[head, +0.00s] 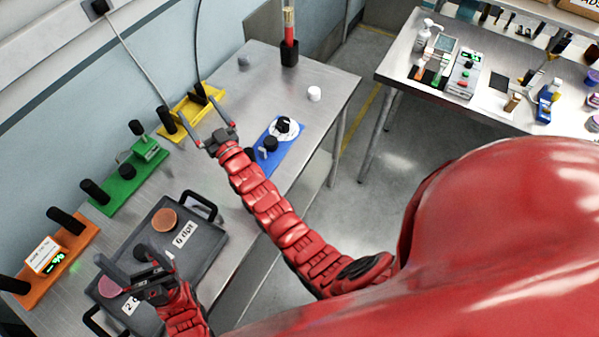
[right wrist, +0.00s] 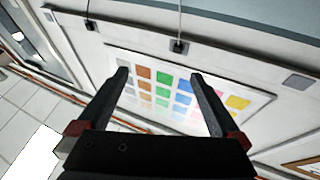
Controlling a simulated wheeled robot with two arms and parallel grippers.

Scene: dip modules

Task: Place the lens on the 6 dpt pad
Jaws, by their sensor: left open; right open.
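A dark grey case (head: 205,246) lies on the steel table, with an orange-brown round pad (head: 165,222) beside a label (head: 185,233) that seems to read 6 dpt. A pink round pad (head: 109,288) sits near a second label (head: 130,303) starting with 2. My left gripper (head: 126,254) is open above the case's near part, partly covering it. A dark rounded piece (head: 143,252) shows by its fingers; I cannot tell whether it is the lens. My right gripper (head: 205,122) is open and empty over the table near the yellow module; it also shows in the right wrist view (right wrist: 160,76).
Orange (head: 75,240), green (head: 127,180) and yellow (head: 190,112) modules line the wall side. A blue module (head: 280,140) with a white dial is on the right edge. A black holder (head: 289,55) stands at the far end. A colour chart (right wrist: 180,95) hangs on the wall.

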